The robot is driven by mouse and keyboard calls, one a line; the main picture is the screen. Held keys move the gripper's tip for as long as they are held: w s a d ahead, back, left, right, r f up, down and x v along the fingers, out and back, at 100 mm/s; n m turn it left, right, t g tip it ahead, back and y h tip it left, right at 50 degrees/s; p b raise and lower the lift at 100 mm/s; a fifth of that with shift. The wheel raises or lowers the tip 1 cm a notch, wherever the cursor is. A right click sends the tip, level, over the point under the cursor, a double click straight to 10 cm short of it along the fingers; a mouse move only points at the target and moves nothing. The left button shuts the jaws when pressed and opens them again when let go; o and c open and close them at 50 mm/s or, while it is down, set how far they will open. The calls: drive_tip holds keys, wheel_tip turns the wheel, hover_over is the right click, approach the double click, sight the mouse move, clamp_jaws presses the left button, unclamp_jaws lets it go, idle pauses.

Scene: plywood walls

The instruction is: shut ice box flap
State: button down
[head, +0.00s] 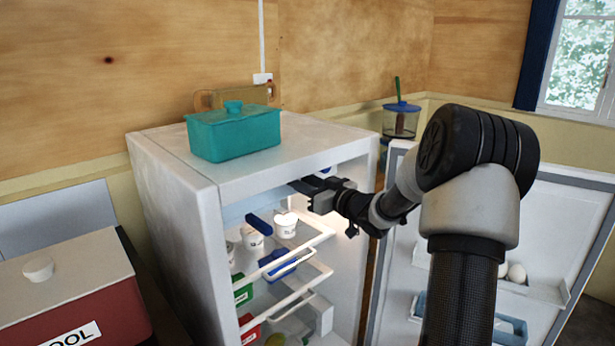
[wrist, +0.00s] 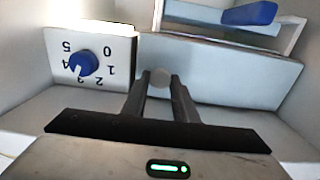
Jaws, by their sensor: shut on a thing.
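The fridge (head: 172,205) stands open. The ice box flap (head: 240,207) looks like a pale panel high inside it, with a blue handle bar (head: 259,224). In the wrist view, the pale frame of what seems to be the flap (wrist: 215,28) is at the top, with the blue bar (wrist: 250,13) on it, tilted. My gripper (head: 300,187) reaches in under the fridge's top edge. In the wrist view its fingers (wrist: 160,85) are close together on a small pale round thing (wrist: 159,83), apart from the blue bar. How far the flap stands open is unclear.
A dial (wrist: 84,65) with a blue knob is beside my fingers. White tubs (head: 286,224) stand on the shelves below. The fridge door (head: 560,215) is swung open to the right. A teal box (head: 235,132) sits on top of the fridge; a red cooler (head: 75,305) is left.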

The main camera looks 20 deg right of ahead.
drive_tip(key=shift+w+r+y, duration=0.25)
drive_tip(key=shift+y, duration=0.05)
drive_tip(key=c, duration=1.4)
unclamp_jaws()
drive_tip(key=shift+w+a+f, duration=0.1)
drive_tip(key=shift+w+f, duration=0.05)
drive_tip(key=shift+c, duration=0.2)
drive_tip(key=v, duration=1.7)
drive_tip(key=shift+s+p, duration=0.25)
drive_tip(key=shift+p, duration=0.1)
drive_tip(key=shift+w, duration=0.1)
